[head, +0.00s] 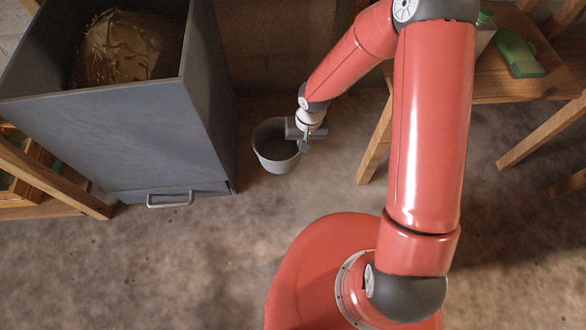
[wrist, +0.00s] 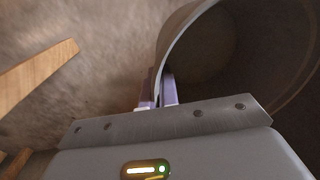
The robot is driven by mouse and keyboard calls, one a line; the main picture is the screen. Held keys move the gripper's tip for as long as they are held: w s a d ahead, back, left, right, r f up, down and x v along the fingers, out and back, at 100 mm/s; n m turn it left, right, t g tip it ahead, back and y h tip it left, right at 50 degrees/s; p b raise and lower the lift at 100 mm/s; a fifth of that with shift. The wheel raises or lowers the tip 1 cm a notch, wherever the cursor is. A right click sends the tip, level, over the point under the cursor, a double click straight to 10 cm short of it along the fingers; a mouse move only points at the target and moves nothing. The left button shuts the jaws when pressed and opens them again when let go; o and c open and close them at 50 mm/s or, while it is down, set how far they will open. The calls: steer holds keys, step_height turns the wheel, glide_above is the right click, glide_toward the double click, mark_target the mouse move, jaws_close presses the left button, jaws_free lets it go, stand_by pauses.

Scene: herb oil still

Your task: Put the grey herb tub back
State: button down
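The grey herb tub (head: 272,152) is a round, open bucket on the right side of the large blue-grey bin, near the bare floor. I cannot tell for sure whether its base touches the floor. Its inside looks dark and empty. My gripper (head: 304,143) is at the tub's right rim. In the wrist view, the tub (wrist: 185,40) fills the upper right, and my gripper (wrist: 158,90) has one finger outside and one inside the wall, closed on the rim. The lower part of the tub is hidden there.
The blue-grey bin (head: 110,130) holds a brown heap (head: 120,45) and has a handle (head: 170,200) low in front. A wooden table (head: 490,80) with a green bottle-like item (head: 518,52) stands right. The floor (head: 150,270) in front is clear.

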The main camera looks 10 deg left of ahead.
step_height(320, 180, down, 18)
steer(key=b, duration=0.3)
steer(key=shift+r+b, duration=0.2)
steer(key=shift+b, duration=0.15)
steer(key=shift+f, duration=0.2)
steer(key=c, duration=1.7)
jaws_free()
steer(key=shift+r, duration=0.1)
steer(key=shift+r, duration=0.1)
steer(key=r+p, duration=0.1)
steer(key=r, duration=0.3)
steer(key=d+r+p, duration=0.1)
steer(key=r, duration=0.3)
steer(key=r+p, duration=0.1)
steer(key=r, duration=0.3)
steer(key=shift+d, duration=0.2)
